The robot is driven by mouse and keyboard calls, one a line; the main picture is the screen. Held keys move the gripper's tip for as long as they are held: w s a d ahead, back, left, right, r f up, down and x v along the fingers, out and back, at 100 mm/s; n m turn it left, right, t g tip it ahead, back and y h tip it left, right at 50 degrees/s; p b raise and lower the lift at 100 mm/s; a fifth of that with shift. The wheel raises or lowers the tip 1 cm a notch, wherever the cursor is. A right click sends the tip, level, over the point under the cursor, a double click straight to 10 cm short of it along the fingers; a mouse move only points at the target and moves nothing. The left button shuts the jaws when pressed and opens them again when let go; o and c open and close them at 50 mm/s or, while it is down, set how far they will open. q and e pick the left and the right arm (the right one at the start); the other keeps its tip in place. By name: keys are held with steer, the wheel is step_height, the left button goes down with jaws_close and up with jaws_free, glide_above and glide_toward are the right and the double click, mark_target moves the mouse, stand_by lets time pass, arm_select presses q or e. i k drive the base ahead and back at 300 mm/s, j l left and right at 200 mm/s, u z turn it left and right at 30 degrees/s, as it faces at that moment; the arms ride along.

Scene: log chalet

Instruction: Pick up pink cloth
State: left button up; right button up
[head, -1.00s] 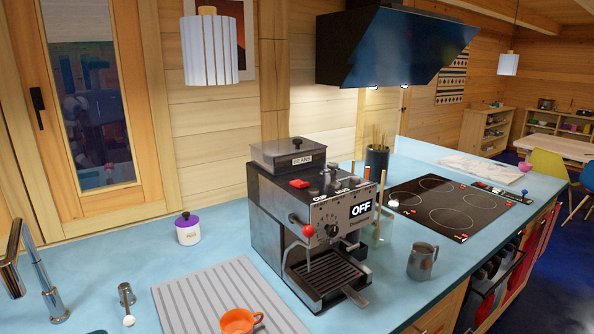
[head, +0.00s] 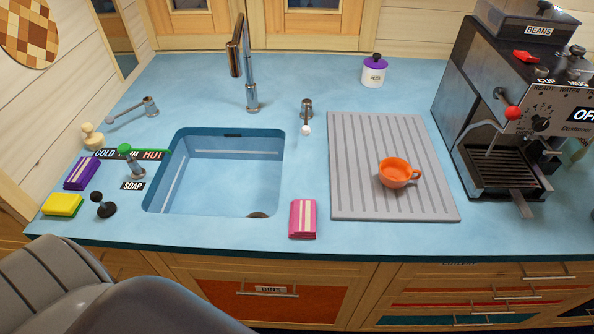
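The pink cloth (head: 303,219) is folded, with pale stripes down its middle. It lies flat on the blue counter (head: 262,237) near the front edge, between the sink and the grey drying mat. Nothing covers it. A grey part of my own arm fills the lower left corner of the head view. Neither of my grippers shows in the head view.
The sink (head: 220,195) is left of the cloth. The ribbed grey mat (head: 350,205) with an orange cup (head: 397,172) is right of it. A purple cloth (head: 82,174) and yellow sponge (head: 62,205) lie at left. The coffee machine (head: 500,120) stands at right.

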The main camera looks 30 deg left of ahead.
mark_target(303, 213)
steer(key=u, duration=0.8)
